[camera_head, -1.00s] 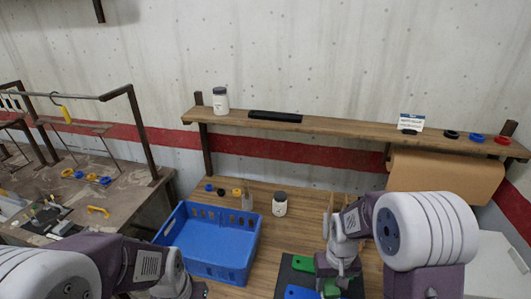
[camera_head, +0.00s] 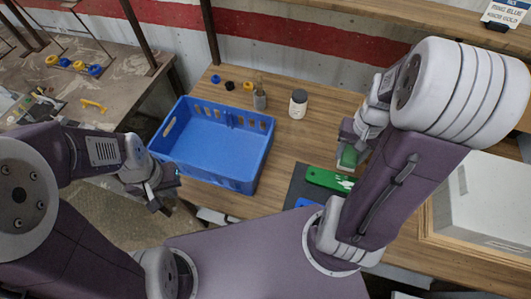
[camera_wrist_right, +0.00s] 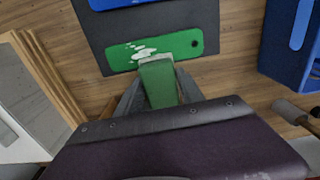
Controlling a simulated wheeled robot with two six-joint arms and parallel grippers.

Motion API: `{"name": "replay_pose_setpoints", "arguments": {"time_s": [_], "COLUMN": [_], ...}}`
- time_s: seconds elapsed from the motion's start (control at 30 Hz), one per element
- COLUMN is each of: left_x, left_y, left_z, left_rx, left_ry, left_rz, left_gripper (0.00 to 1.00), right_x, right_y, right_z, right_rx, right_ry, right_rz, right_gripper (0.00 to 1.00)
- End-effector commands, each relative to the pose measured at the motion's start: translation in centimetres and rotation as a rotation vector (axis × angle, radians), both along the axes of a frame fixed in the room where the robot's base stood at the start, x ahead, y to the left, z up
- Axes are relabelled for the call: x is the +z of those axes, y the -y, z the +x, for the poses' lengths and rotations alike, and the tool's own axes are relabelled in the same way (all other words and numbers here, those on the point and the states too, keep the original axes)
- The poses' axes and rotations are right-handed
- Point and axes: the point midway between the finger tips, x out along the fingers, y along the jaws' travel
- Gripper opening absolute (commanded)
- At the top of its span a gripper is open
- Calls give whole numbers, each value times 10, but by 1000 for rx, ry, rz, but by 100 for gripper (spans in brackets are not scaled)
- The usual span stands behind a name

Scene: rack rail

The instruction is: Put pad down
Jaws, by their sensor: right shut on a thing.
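My right gripper (camera_wrist_right: 158,88) is shut on a green pad (camera_wrist_right: 159,84) with a pale edge. In the head view the pad (camera_head: 348,157) shows below the right gripper (camera_head: 352,143). The plate (camera_head: 322,179) lies on a dark mat (camera_head: 299,183) beside a blue piece (camera_head: 306,203). My left gripper (camera_head: 160,192) is near the blue crate's front left corner, and its opening is unclear.
A blue crate (camera_head: 213,184) stands left of the mat. A pale box (camera_head: 490,205) in a wooden frame is at the right. Bare wood (camera_head: 325,125) shows behind the mat.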

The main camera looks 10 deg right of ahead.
Motion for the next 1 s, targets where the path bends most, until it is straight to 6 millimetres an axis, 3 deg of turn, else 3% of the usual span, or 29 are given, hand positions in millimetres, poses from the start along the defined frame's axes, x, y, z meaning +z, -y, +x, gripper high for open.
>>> {"name": "replay_pose_setpoints", "arguments": {"time_s": [0.23, 0.5, 0.67, 0.87, 1.0], "left_x": [-1, 0, 2, 2, 1], "left_y": [0, 0, 0, 0, 0], "left_z": [0, 0, 0, 0, 0], "left_rx": [0, 0, 0, 0, 0], "left_ry": [0, 0, 0, 0, 0], "left_rz": [0, 0, 0, 0, 0], "left_gripper": [0, 0, 0, 0, 0], "right_x": [-7, -51, -67, -74, -99], "right_y": [-1, -37, -50, -53, -53], "right_z": [6, 69, 94, 100, 98], "right_rx": [-15, -11, -16, -19, -19], "right_ry": [-3, -5, -2, -1, -7], "right_rz": [2, 2, 1, 1, 2], "right_gripper": [4, 4, 4, 4, 4]}}
